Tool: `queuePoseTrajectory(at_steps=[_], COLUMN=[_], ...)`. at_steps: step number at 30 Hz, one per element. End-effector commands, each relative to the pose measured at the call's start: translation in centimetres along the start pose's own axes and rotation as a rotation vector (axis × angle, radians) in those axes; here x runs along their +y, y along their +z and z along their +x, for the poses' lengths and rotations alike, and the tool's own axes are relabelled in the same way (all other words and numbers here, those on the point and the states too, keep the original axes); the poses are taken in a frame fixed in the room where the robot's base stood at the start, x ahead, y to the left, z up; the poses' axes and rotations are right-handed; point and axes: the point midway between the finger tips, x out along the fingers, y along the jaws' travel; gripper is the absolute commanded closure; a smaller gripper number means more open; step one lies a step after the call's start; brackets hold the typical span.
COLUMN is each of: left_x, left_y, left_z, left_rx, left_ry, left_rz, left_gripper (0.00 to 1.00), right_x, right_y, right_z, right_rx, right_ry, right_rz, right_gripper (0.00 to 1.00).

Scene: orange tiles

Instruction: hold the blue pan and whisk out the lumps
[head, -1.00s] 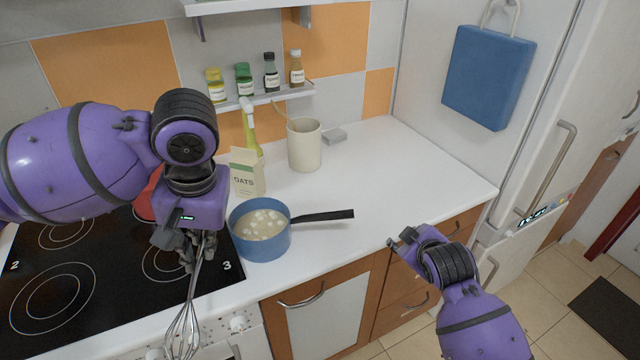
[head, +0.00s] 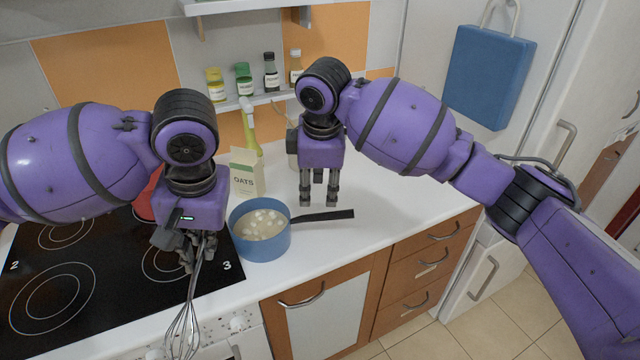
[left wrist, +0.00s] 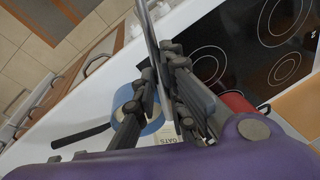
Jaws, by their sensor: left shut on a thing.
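The blue pan (head: 262,240) stands upright on the white counter beside the hob, with pale lumps in a cream liquid. Its black handle (head: 325,215) points right. In the left wrist view the pan (left wrist: 124,97) is partly hidden by my fingers. My left gripper (head: 193,258) is shut on the whisk (head: 183,332), which hangs wires down in front of the hob, left of and apart from the pan. My right gripper (head: 319,200) points down with a gap between its fingers, empty, above the counter just behind the pan handle.
An oats carton (head: 246,174) and a bottle (head: 250,132) stand behind the pan. A cream canister (head: 292,145) is mostly hidden by my right gripper. A red item (head: 146,200) is behind my left arm. Counter to the right is clear.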

Motion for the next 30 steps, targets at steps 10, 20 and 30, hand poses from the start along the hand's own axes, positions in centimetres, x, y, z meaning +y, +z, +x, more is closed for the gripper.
queuePoseTrajectory(at_steps=[10, 20, 30], left_x=[0.0, 0.0, 0.0], left_y=[0.0, 0.0, 0.0], left_z=[0.1, 0.0, 0.0], left_rx=[-0.001, -0.001, 0.000], left_ry=[0.000, 0.000, 0.000], left_rz=[0.000, 0.000, 0.000], left_gripper=[1.00, 1.00, 1.00], right_x=[-0.6, -0.7, -0.7], right_y=[0.5, 0.6, 0.7], right_z=[2.2, 8.4, 11.3], right_rx=[-0.038, -0.035, -0.034], right_ry=[-0.033, -0.030, -0.026], right_rz=[-0.007, -0.006, -0.008], right_gripper=[0.61, 0.61, 0.61])
